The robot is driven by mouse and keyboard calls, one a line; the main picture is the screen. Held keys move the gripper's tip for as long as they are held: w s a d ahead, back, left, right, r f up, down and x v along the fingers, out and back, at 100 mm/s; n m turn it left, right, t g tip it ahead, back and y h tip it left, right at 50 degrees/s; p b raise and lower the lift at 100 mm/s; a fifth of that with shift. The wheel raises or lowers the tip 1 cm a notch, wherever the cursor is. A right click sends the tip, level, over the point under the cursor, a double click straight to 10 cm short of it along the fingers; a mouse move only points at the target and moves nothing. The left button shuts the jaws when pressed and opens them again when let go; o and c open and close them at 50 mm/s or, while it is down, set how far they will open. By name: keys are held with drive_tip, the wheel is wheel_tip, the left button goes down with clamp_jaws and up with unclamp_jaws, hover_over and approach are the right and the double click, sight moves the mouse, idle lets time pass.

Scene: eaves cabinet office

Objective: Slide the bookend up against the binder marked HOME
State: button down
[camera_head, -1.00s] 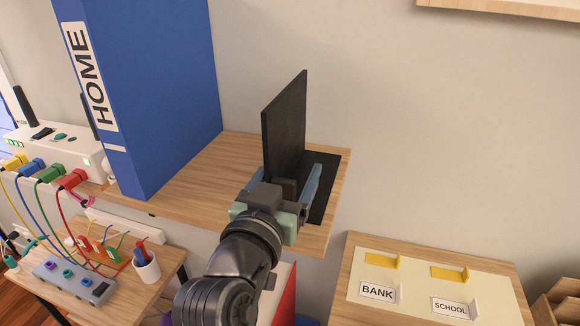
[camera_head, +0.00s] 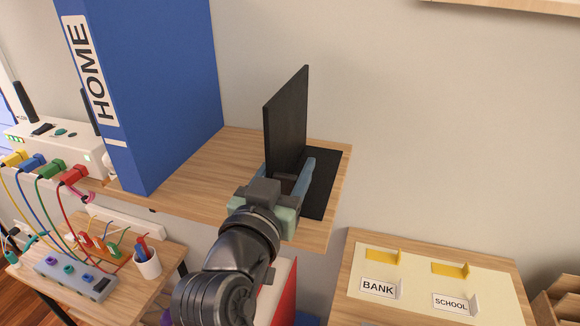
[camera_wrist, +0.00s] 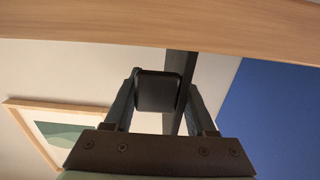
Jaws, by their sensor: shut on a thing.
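The blue binder marked HOME (camera_head: 165,85) stands upright on the left part of the wooden shelf (camera_head: 205,180); its blue side also shows at the right of the wrist view (camera_wrist: 272,115). The black bookend (camera_head: 286,120) stands upright near the shelf's right end, with its dark base plate (camera_head: 322,190) lying to the right. Bare shelf separates it from the binder. My gripper (camera_head: 288,183) is at the bookend's near side, shut on a black block-like part of it, which shows between the fingers in the wrist view (camera_wrist: 158,91).
A lower desk at left holds a cable box (camera_head: 75,279) and a pen cup (camera_head: 147,262). A white device (camera_head: 60,140) with coloured plugs stands left of the binder. A tray labelled BANK and SCHOOL (camera_head: 420,305) lies lower right. The shelf between binder and bookend is clear.

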drive_tip(key=w+a+b, duration=0.1)
drive_tip(key=a+b, duration=0.1)
drive_tip(key=a, duration=0.2)
drive_tip(key=w+a+b, duration=0.2)
drive_tip(key=a, duration=0.3)
drive_tip(key=w+a+b, duration=0.1)
drive_tip(key=a+b, duration=0.2)
drive_tip(key=a, duration=0.1)
drive_tip(key=shift+w+a, duration=0.25)
drive_tip(key=shift+a, duration=0.1)
drive_tip(key=shift+c, duration=1.9)
unclamp_jaws()
drive_tip(key=shift+s, duration=0.1)
drive_tip(key=shift+s+a, duration=0.15)
drive_tip(key=shift+s, duration=0.05)
drive_tip(key=b+v, duration=0.3)
drive_tip(key=v, duration=0.9)
drive_tip(key=shift+s, duration=0.2)
